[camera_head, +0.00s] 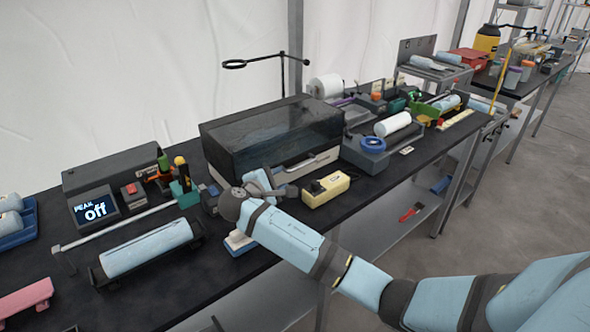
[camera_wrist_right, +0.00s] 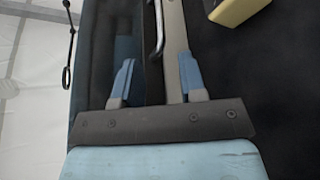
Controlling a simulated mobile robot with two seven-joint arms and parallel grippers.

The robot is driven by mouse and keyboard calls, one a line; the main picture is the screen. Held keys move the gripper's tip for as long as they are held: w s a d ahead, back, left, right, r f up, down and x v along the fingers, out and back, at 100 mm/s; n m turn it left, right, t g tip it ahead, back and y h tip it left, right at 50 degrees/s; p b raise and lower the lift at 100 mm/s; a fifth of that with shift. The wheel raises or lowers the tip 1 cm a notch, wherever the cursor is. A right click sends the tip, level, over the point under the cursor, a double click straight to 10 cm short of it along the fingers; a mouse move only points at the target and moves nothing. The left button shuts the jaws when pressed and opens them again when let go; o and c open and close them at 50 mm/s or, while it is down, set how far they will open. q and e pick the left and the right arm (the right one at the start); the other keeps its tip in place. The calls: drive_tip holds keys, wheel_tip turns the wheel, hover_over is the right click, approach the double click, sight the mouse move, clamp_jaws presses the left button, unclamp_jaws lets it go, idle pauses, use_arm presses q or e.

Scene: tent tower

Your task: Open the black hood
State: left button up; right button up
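The black hood (camera_head: 275,132) is a dark, glossy box-shaped cover on a pale base (camera_head: 318,162) in the middle of the bench. It looks closed. It also fills the left of the right wrist view (camera_wrist_right: 98,50). A thin metal handle (camera_wrist_right: 157,30) runs along its front edge. My right gripper (camera_head: 270,184) is at the front lower left of the hood. In the right wrist view its two blue fingers (camera_wrist_right: 156,65) are apart, with the hood's front edge and pale base beyond them. I see nothing held. My left gripper is out of view.
A yellow box (camera_head: 325,188) sits right of my right gripper. A thin stand with a ring (camera_head: 283,70) rises behind the hood. A blue tape roll (camera_head: 373,143) lies to the right.

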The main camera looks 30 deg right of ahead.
sight(295, 169)
drive_tip(key=x, duration=0.9)
drive_tip(key=shift+s, duration=0.1)
clamp_jaws()
